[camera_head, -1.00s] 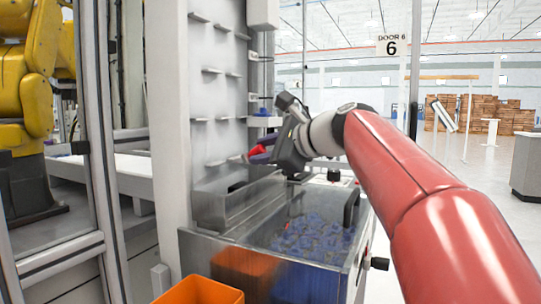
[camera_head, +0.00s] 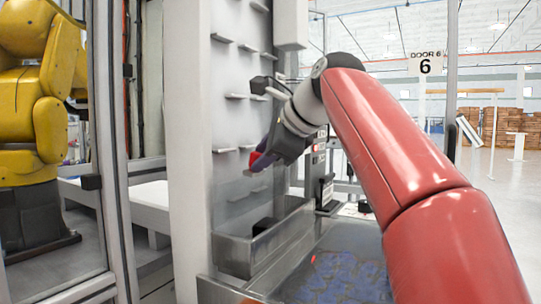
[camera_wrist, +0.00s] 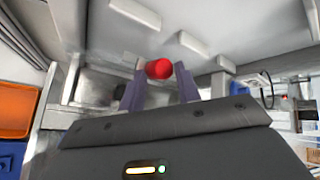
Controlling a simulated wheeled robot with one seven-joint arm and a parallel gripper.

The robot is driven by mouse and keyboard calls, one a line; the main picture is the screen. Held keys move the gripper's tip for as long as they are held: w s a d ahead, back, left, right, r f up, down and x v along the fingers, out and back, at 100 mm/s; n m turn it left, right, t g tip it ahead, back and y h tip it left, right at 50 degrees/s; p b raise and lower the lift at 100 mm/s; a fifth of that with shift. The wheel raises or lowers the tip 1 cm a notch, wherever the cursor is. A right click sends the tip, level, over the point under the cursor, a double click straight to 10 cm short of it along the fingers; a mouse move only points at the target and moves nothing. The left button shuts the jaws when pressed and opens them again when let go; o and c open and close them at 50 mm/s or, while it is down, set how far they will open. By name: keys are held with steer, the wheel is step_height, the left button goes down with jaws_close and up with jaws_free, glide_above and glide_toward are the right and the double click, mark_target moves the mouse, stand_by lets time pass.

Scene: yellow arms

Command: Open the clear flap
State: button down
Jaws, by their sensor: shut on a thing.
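The clear flap (camera_head: 345,255) lies at the bottom of the head view, a see-through cover over a bin of blue pieces. It looks shut, though my red arm hides its right side. My gripper (camera_head: 263,158) is up and left of it, above a metal trough (camera_head: 262,238) and in front of a pale ribbed panel. The purple fingers are shut on a small red object (camera_head: 255,161). In the wrist view the red object (camera_wrist: 159,69) sits between the fingertips of my gripper (camera_wrist: 160,80). My gripper is apart from the flap.
The tall pale panel (camera_head: 232,120) with short ledges stands close behind my gripper. An orange bin (camera_wrist: 16,110) and a blue bin (camera_wrist: 10,158) show at the left of the wrist view. A yellow robot arm (camera_head: 35,95) stands behind a metal frame at left.

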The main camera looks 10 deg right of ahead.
steer(key=shift+w+a+f+g, duration=0.2)
steer(key=shift+a+f+g, duration=0.1)
steer(key=shift+f, duration=0.25)
steer(key=c, duration=1.2)
jaws_free()
steer(key=v, duration=0.8)
steer(key=shift+r, duration=0.45)
steer(key=shift+s, duration=0.1)
steer(key=shift+f, duration=0.1)
